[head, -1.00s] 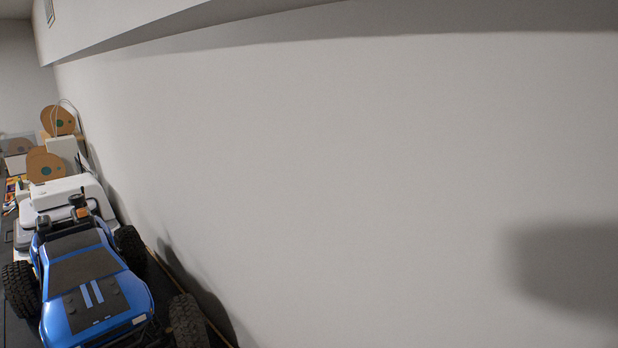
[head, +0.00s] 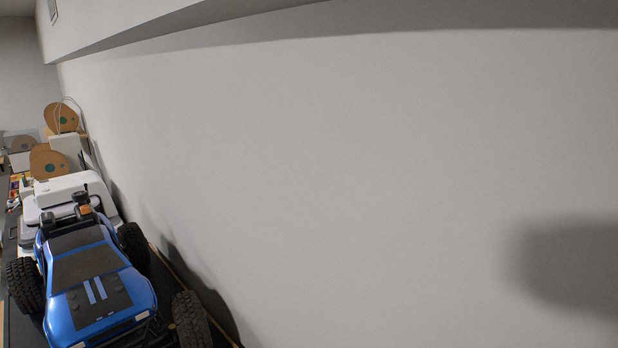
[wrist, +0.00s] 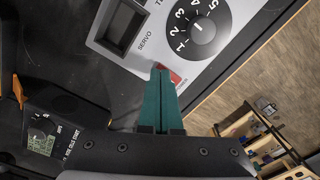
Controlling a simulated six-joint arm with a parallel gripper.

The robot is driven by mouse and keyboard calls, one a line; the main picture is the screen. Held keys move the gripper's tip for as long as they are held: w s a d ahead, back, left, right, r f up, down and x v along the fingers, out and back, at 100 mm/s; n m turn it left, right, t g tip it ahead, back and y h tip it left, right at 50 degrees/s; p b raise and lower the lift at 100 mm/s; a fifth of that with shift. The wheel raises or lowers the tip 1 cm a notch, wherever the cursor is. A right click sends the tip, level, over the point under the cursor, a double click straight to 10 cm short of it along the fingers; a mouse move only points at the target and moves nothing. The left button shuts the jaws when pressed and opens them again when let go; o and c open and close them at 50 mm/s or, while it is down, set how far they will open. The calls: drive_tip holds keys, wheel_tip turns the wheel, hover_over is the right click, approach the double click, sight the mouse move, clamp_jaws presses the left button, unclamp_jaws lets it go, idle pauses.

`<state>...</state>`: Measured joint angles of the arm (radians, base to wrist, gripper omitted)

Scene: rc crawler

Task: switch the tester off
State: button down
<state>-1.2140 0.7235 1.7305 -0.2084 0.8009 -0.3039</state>
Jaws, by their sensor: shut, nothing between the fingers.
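The tester, a light grey box (wrist: 140,62) marked SERVO, is in the wrist view at the top. It has a dark screen (wrist: 122,27) and a round black dial (wrist: 199,30) with white numbers. A red switch (wrist: 176,78) sits at its near edge, partly hidden behind my fingertips. My gripper (wrist: 159,72) has teal fingers and is shut and empty. Its tips are at the switch in the picture; I cannot tell whether they touch it. Which way the switch is set is not clear. The tester and gripper do not show in the head view.
A black charger with a lit display (wrist: 40,144) is at the lower left in the wrist view. A shelf with small items (wrist: 262,140) stands beyond wooden floor at right. The head view shows a blue crawler (head: 95,290) beside a bare wall (head: 350,170), with white machines (head: 68,188) behind.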

wheel_tip(320, 180, up, 7)
idle(0.5)
drive_tip(key=w+d+r+m, duration=0.3)
drive_tip(key=d, duration=0.4)
drive_tip(key=w+d+r+m, duration=0.2)
drive_tip(key=d+r+m, duration=0.2)
drive_tip(key=d, duration=0.4)
drive_tip(key=w+d+r+m, duration=0.3)
drive_tip(key=d, duration=0.4)
drive_tip(key=s+d+m+y, duration=0.1)
drive_tip(key=s+d+m, duration=0.9)
drive_tip(key=d, duration=0.4)
drive_tip(key=shift+r+m+y, duration=0.25)
drive_tip(key=shift+m+y, duration=0.05)
drive_tip(key=shift+y, duration=0.1)
